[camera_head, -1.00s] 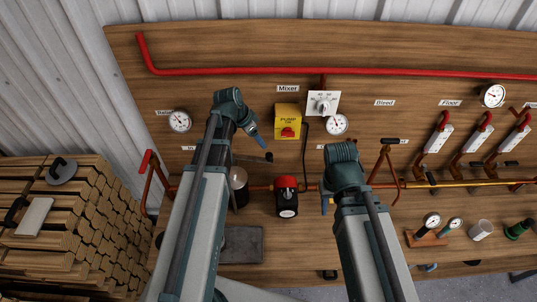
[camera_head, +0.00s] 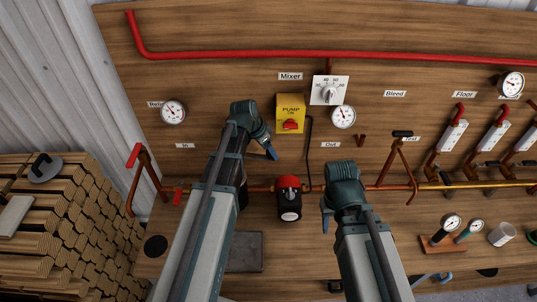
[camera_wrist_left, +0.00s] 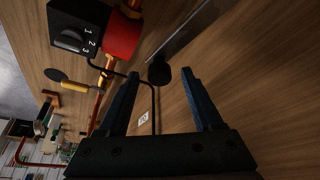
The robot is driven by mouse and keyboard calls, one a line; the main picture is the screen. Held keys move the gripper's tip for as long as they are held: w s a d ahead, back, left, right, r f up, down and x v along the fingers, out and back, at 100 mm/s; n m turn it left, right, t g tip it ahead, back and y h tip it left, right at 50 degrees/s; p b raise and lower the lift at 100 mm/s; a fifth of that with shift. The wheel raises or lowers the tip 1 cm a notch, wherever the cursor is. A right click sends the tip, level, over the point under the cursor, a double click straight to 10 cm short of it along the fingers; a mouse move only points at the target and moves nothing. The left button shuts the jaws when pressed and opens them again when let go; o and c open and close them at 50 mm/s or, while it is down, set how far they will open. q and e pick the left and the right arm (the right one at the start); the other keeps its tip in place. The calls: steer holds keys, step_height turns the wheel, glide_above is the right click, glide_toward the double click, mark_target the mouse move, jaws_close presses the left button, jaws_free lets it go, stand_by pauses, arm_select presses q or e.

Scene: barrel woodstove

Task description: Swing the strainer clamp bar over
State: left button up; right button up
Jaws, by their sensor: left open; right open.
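My left gripper (camera_head: 271,152) is in front of the board, left of the yellow pump switch box, and hides the strainer area from the head. In the left wrist view its two dark fingers (camera_wrist_left: 160,73) are spread with nothing between them. Just beyond the fingertips, a thin grey bar with a round black end (camera_wrist_left: 160,75) shows. It looks like the clamp bar, but I cannot tell for sure or whether a finger touches it. My right gripper (camera_head: 326,221) hangs right of the red-and-black pump (camera_head: 289,197), its blue finger pointing down; it holds nothing visible.
The yellow pump switch box (camera_head: 290,114) and mixer dial (camera_head: 329,90) are above. A copper pipe (camera_head: 375,188) runs across the board. Firewood (camera_head: 60,225) is stacked at left.

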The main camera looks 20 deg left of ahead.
arm_select(q)
jaws_close()
stand_by(0.3)
stand_by(1.1)
